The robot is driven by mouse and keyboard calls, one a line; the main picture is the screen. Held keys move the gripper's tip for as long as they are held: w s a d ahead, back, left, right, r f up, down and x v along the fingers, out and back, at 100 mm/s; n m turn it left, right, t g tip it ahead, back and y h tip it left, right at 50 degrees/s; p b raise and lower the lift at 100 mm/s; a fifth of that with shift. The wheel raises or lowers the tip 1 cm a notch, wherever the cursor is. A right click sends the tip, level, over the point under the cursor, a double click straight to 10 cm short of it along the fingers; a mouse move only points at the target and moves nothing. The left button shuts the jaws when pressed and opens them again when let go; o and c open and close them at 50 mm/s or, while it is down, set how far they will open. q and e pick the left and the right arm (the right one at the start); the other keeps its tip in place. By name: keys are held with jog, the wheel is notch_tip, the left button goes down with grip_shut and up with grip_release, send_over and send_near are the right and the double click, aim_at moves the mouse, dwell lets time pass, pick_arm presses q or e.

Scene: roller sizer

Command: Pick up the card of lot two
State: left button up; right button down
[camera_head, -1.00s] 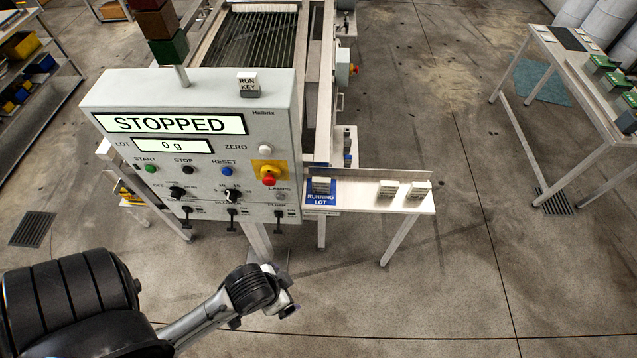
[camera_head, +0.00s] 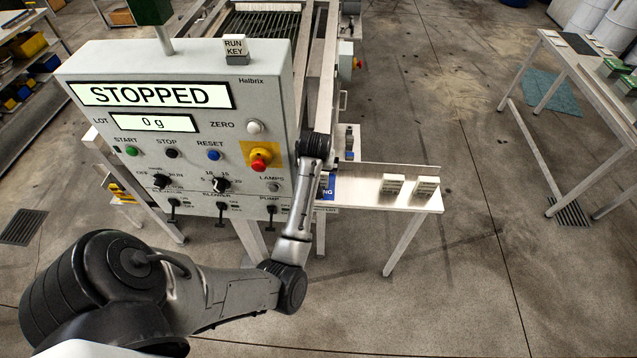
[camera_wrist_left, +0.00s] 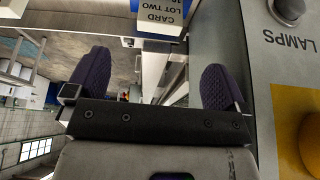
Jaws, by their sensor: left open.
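The card of lot two (camera_wrist_left: 160,14) shows upside down at the top of the left wrist view, a white label reading "CARD LOT TWO" with a blue surface around its edge. My left gripper (camera_wrist_left: 157,72) is open and empty, and the card lies beyond its fingers, apart from them. In the head view my left wrist hides the gripper and most of the blue running-lot plate (camera_head: 331,188) at the shelf's left end. My right gripper is not in view.
The control panel (camera_head: 190,150) stands close left of my forearm, reading "STOPPED" and "0 g". Its emergency button (camera_head: 260,159) and lamps label are near my wrist. The metal shelf (camera_head: 362,193) has a raised back edge.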

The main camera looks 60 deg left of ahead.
pick_arm(q)
jog(key=shift+x, duration=7.05)
jog(key=shift+a, duration=0.15)
jog(key=c, duration=0.9)
jog(key=shift+r, duration=0.1)
jog(key=shift+c, duration=0.2)
